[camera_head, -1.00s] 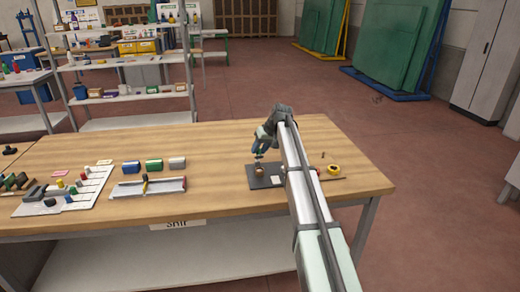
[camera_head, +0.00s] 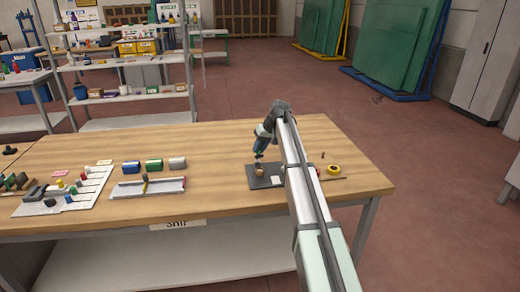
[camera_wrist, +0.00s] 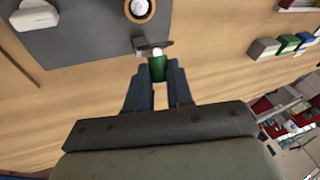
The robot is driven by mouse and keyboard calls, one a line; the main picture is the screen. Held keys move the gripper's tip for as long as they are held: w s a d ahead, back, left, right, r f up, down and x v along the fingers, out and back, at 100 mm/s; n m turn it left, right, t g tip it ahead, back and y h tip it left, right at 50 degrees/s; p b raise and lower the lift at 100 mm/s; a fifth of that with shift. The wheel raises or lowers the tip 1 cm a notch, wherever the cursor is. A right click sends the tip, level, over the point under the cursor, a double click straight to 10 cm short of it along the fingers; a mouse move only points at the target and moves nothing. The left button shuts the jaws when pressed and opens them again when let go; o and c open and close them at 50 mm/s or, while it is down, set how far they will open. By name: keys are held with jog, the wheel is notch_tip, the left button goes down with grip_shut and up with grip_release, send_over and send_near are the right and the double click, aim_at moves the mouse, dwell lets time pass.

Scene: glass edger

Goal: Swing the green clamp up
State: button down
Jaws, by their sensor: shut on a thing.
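The green clamp (camera_wrist: 158,68) shows in the wrist view, with its green grip between the two blue-grey fingers of my gripper (camera_wrist: 157,88). My gripper is shut on it. The clamp's pale tip and a dark metal bracket (camera_wrist: 141,46) sit just beyond the fingertips, at the edge of a dark grey plate (camera_wrist: 95,30). In the head view my gripper (camera_head: 259,155) is over the rear edge of the dark plate (camera_head: 262,183) on the wooden table. The clamp is too small to make out there, and my arm covers the plate's right side.
A round wooden cup with a white top (camera_wrist: 140,8) stands on the plate. Blue, green and grey blocks (camera_head: 153,165), a tray (camera_head: 148,188) and a parts board (camera_head: 66,192) are to the left. The table between is clear.

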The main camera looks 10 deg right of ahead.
jog(key=w+g, duration=0.2)
jog(key=shift+w+r+m+g, duration=0.2)
jog(key=shift+m+g, duration=0.1)
jog(key=shift+w+g, duration=0.2)
jog(key=shift+g, duration=0.3)
jog(key=c, duration=1)
grip_release()
jog(key=shift+r, duration=0.1)
jog(key=v, duration=0.7)
jog(key=shift+r, duration=0.2)
jog(key=shift+d, duration=0.15)
